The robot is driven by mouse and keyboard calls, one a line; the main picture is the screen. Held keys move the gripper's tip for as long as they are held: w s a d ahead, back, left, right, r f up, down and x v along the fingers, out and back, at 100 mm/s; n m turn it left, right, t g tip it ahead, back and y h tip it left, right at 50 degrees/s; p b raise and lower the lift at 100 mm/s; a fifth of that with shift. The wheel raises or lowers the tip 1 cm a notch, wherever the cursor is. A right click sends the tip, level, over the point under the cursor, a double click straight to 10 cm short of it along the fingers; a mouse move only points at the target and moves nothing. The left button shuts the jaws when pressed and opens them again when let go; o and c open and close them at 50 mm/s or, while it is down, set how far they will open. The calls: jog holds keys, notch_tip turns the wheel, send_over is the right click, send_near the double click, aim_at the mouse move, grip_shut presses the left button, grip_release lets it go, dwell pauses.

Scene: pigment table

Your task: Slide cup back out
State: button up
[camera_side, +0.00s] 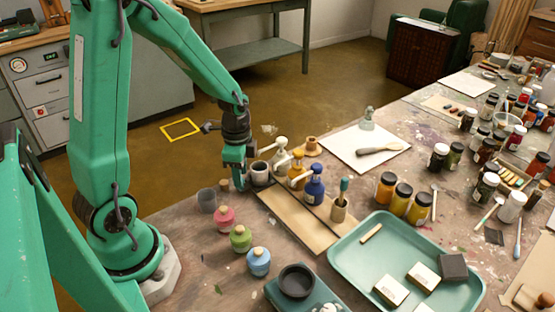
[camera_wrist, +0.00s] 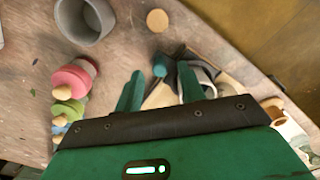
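A grey cup (camera_side: 260,173) stands at the left end of a wooden board (camera_side: 300,220), by the row of pump bottles in the side view. My gripper (camera_side: 238,178) is low, just left of this cup. In the wrist view my gripper (camera_wrist: 160,88) has its two green fingers apart with a gap between them. A dark opening with a pale rim (camera_wrist: 208,74), likely the cup, shows partly behind the right finger; I cannot tell if they touch. A second grey cup (camera_side: 207,200) stands on the table left of my gripper; it also shows in the wrist view (camera_wrist: 85,20).
Pink (camera_side: 224,218), green (camera_side: 240,238) and blue (camera_side: 258,261) corked pots stand in front. A white pump bottle (camera_side: 281,160) and a blue bottle (camera_side: 314,186) line the board. A cork disc (camera_wrist: 157,20) lies near the second cup. A green tray (camera_side: 350,255) is to the right.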

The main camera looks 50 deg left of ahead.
jog(key=shift+f, duration=0.5)
grip_shut()
jog(key=shift+d, duration=0.15)
jog(key=d, duration=2.3)
jog(key=shift+d, duration=0.15)
grip_release()
